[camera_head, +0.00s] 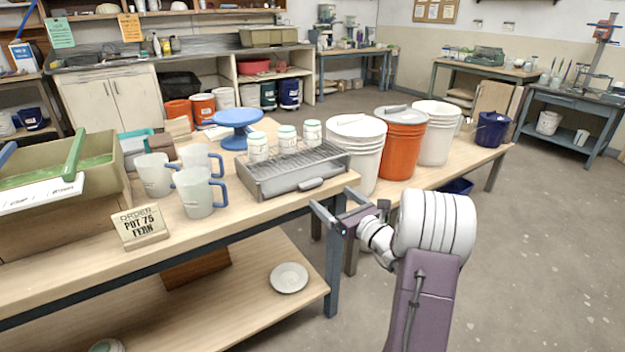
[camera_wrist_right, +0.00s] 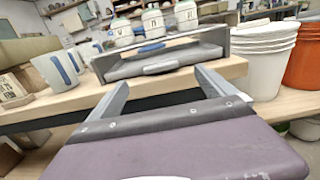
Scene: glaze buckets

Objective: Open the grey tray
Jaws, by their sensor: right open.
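The grey tray (camera_head: 290,184) is a shallow metal box near the right end of the wooden table, with a grey handle (camera_head: 311,183) on its front. A wire rack (camera_head: 305,157) covers its top and bears three small pale jars. The tray (camera_wrist_right: 198,58) and its handle (camera_wrist_right: 160,68) also show in the right wrist view. My right gripper (camera_head: 333,199) is open and empty, off the table's front edge and apart from the handle. In its wrist view the handle appears beyond and between the fingers (camera_wrist_right: 163,84). My left gripper is not in view.
White mugs with blue handles (camera_head: 198,191) and an order sign (camera_head: 140,227) stand left of the tray. White buckets (camera_head: 357,150) and an orange bucket (camera_head: 400,145) stand close on its right. A blue turntable (camera_head: 236,118) is behind. Floor at the right is free.

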